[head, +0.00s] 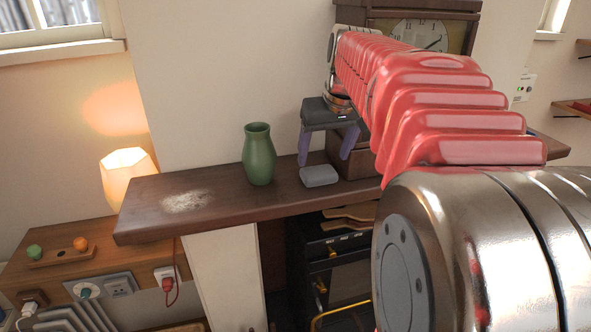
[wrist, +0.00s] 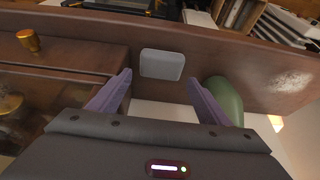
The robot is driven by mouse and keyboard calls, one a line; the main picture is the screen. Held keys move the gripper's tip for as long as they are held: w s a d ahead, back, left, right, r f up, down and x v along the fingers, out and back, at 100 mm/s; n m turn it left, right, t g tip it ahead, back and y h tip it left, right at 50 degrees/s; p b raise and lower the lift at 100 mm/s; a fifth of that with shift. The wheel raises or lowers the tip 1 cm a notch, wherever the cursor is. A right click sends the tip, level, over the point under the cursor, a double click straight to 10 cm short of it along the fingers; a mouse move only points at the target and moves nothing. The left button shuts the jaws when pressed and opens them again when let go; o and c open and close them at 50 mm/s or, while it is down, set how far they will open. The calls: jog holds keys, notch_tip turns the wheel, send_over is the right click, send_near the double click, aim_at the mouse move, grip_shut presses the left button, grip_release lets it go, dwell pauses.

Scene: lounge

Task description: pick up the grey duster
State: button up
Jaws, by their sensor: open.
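The grey duster (head: 319,176) is a small rounded block lying on the dark wooden mantel shelf (head: 225,201), right of a green vase. My gripper (head: 325,160) is open and empty, with purple fingers pointing down above and just behind the duster. In the wrist view the duster (wrist: 161,64) lies beyond the gap between the fingertips of my gripper (wrist: 157,76), apart from both. The shelf also shows in the wrist view (wrist: 90,45).
The green vase (head: 259,154) stands close left of my gripper; it also shows beside a finger in the wrist view (wrist: 225,98). A wooden clock (head: 421,35) stands at the back right. A pale dusty patch (head: 187,201) marks the otherwise clear left shelf. A lit lamp (head: 128,176) is further left.

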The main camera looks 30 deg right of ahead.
aim_at(319, 171)
jog(key=shift+f, duration=0.1)
jog(key=shift+x, duration=2.55)
jog(key=shift+a, duration=0.1)
jog(key=shift+c, duration=0.3)
jog(key=c, duration=0.6)
